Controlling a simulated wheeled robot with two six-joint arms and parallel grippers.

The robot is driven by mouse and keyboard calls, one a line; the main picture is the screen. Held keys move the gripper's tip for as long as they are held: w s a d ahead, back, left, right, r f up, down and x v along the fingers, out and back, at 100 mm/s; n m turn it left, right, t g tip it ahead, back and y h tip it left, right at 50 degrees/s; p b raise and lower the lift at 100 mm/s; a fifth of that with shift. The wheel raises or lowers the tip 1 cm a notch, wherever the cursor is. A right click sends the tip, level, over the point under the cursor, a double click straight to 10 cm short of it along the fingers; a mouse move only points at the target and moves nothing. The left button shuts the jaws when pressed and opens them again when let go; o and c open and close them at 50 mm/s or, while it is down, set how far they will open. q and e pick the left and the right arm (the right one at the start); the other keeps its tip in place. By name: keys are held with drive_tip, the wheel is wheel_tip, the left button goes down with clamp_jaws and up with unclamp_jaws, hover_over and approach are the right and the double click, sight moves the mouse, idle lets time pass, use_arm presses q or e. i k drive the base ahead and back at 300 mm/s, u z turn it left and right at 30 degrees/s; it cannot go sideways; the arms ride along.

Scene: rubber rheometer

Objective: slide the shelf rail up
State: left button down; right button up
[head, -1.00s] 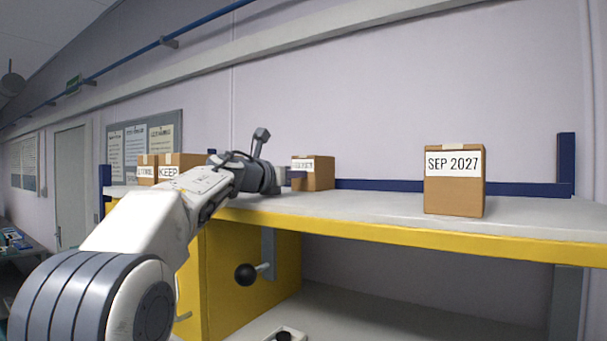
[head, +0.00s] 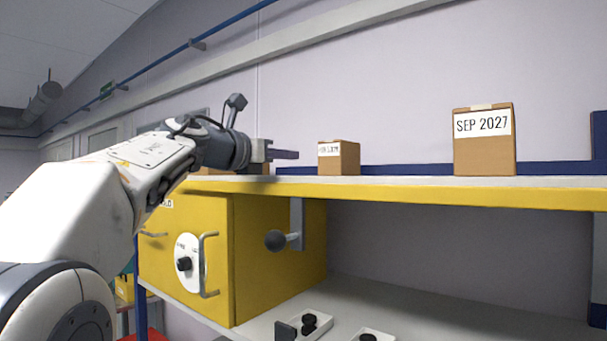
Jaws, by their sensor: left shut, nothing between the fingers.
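A blue rail (head: 400,168) runs along the back of the shelf, behind the boxes; I cannot tell whether it is the rail that the task means. The shelf (head: 380,192) has a yellow front edge. My left gripper (head: 285,154) is at shelf-top height, its fingers shut and empty, pointing right. It overlaps the left part of the shelf in the picture, and I see no contact with the rail. My right gripper is not in view.
A small box (head: 340,158) sits just right of my left gripper. A larger "SEP 2027" box (head: 484,155) stands further right. Below are a yellow cabinet (head: 280,260) with handles, a black ball knob (head: 275,240) and small trays (head: 304,327) on the lower surface.

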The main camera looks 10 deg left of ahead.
sight(594, 200)
drive_tip(key=k, duration=1)
